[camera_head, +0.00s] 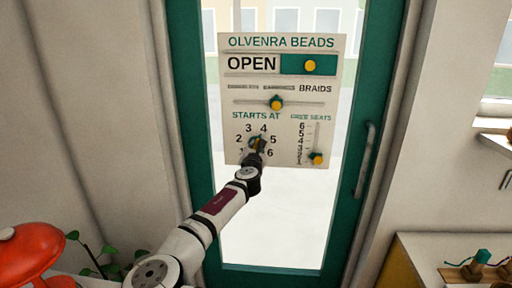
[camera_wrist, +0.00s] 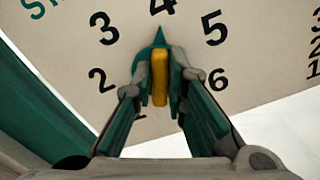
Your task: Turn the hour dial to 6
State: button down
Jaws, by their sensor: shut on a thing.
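The hour dial (camera_wrist: 160,50) is a teal pointer knob with a yellow grip bar, ringed by the numbers 1 to 6 under "STARTS AT" on the sign board (camera_head: 231,145). Its pointed tip shows in the wrist view aimed up at the 4. My gripper (camera_wrist: 160,88) is shut on the yellow bar, one finger on each side. The 6 lies to the lower right of the dial, beside my right finger. In the head view my gripper (camera_head: 257,147) covers much of the dial.
The board hangs on a glazed teal door with a handle (camera_head: 365,160) at right. Above the dial are a yellow OPEN slider knob (camera_head: 309,66) and a braids slider knob (camera_head: 276,103). A free-seats slider knob (camera_head: 317,158) is close at right. A red lamp (camera_head: 30,250) stands lower left.

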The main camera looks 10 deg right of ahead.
jog(key=shift+m, duration=0.4)
jog(key=shift+d+f+m+b, duration=0.15)
jog(key=shift+m+b, duration=0.3)
jog(key=shift+m, duration=2.7)
jog(key=shift+a+f+m+b, duration=0.1)
jog(key=shift+f+m+b, duration=0.25)
jog(key=shift+m, duration=2.85)
jog(key=shift+d+f+m+b, duration=0.15)
jog(key=shift+m+b, duration=0.35)
jog(key=shift+m, duration=2.65)
jog(key=c, duration=1.6)
grip_release()
jog(key=shift+s+a, duration=0.1)
jog(key=v, duration=1.2)
